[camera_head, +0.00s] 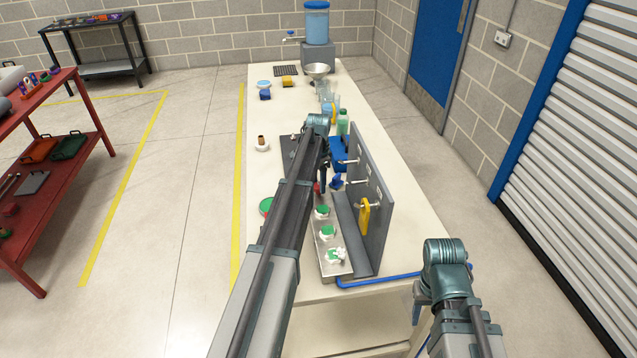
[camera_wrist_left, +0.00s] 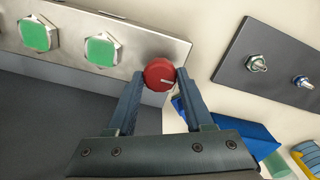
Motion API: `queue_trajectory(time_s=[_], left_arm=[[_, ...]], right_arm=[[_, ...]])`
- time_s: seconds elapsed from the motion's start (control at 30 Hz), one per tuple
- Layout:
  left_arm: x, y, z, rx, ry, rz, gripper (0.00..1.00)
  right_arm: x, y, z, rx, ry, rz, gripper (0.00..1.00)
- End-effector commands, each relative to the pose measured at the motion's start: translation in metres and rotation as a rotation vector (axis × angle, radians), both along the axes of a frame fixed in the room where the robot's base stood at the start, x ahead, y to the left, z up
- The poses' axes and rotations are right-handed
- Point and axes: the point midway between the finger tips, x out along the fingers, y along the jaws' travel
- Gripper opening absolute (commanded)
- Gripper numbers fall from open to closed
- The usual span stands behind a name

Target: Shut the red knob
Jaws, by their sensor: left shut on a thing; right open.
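The red knob (camera_wrist_left: 160,75) with a pale pointer line is on the end of a metal plate (camera_wrist_left: 170,46) in the left wrist view. The pointer line lies roughly level, towards the right. My left gripper (camera_wrist_left: 160,80) has a finger on each side of the knob and is shut on it. In the head view my left gripper (camera_head: 322,185) is over the far end of the plate, and its arm hides much of that area. My right gripper (camera_head: 417,310) is open and empty, off the table's front right corner.
Several green buttons (camera_head: 327,232) line the plate. A grey upright panel (camera_head: 375,218) with valves and a yellow lever (camera_head: 364,217) stands right of it. A dark plate with toggle switches (camera_wrist_left: 275,62) is close to the knob. A blue pipe (camera_head: 400,278) runs along the front.

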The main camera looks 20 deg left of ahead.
Motion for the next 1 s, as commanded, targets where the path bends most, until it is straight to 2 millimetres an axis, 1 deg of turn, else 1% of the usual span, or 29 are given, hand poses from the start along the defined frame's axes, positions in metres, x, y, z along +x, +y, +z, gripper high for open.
queue_trajectory(time_s=[0.4,0.43,0.57,0.6,0.87,1.0], left_arm=[[0.0000,-0.0002,-0.0001,0.000,0.000,-0.008,0.00],[0.0000,-0.0002,-0.0001,0.000,0.000,-0.008,0.55],[0.0000,-0.0002,0.0000,0.000,0.000,-0.007,0.79],[0.0000,-0.0002,0.0000,0.000,0.000,-0.007,0.82],[0.0000,-0.0001,0.0002,0.000,0.000,-0.006,0.82],[0.0000,-0.0001,0.0036,0.000,0.000,-0.006,0.82]], right_arm=[[0.0000,0.0000,-0.0001,0.000,0.000,0.000,0.50],[0.0000,0.0000,-0.0001,0.000,0.000,0.000,0.50],[0.0000,0.0000,0.0000,0.000,0.000,0.000,0.50],[0.0000,0.0000,0.0000,0.000,0.000,0.000,0.50],[0.0000,0.0000,0.0002,0.000,0.000,0.000,0.50],[0.0000,0.0000,0.0036,0.000,0.000,0.000,0.50]])
